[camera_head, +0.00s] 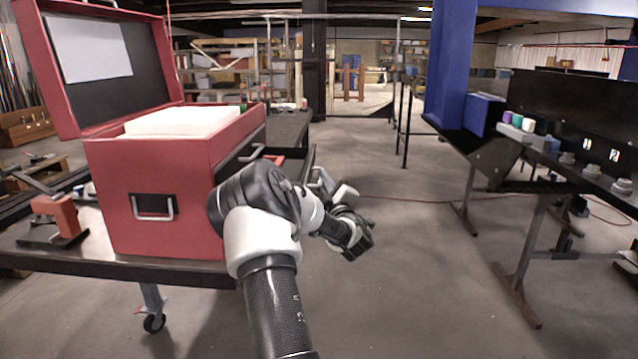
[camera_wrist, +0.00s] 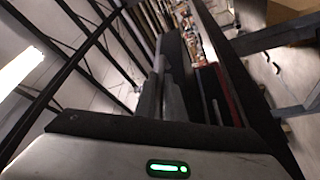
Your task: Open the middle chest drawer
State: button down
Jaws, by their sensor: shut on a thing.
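The red chest (camera_head: 160,190) stands on a dark table at left in the head view, lid raised, drawers facing right. An upper drawer handle (camera_head: 252,153) shows against the chest's dark drawer face. Below it, a drawer with a dark front (camera_head: 309,160) appears to stand out from the chest; my arm hides much of it. My gripper (camera_head: 320,182) is at this drawer front, partly hidden, and shut on what seems to be its handle. The grip point is not clear. In the wrist view its dark fingers (camera_wrist: 168,90) point up the picture beside a red strip (camera_wrist: 231,95).
The dark table (camera_head: 190,270) bears the chest and a small orange-and-black device (camera_head: 55,218). A dark workbench (camera_head: 560,165) with several small items stands at right. The floor (camera_head: 420,270) between them is clear.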

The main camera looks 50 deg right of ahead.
jog(key=c, duration=1.8)
grip_release()
jog(key=shift+c, duration=0.2)
jog(key=v, duration=1.7)
jog(key=shift+s, duration=0.2)
jog(key=shift+a+f, duration=0.1)
jog(key=shift+a, duration=0.05)
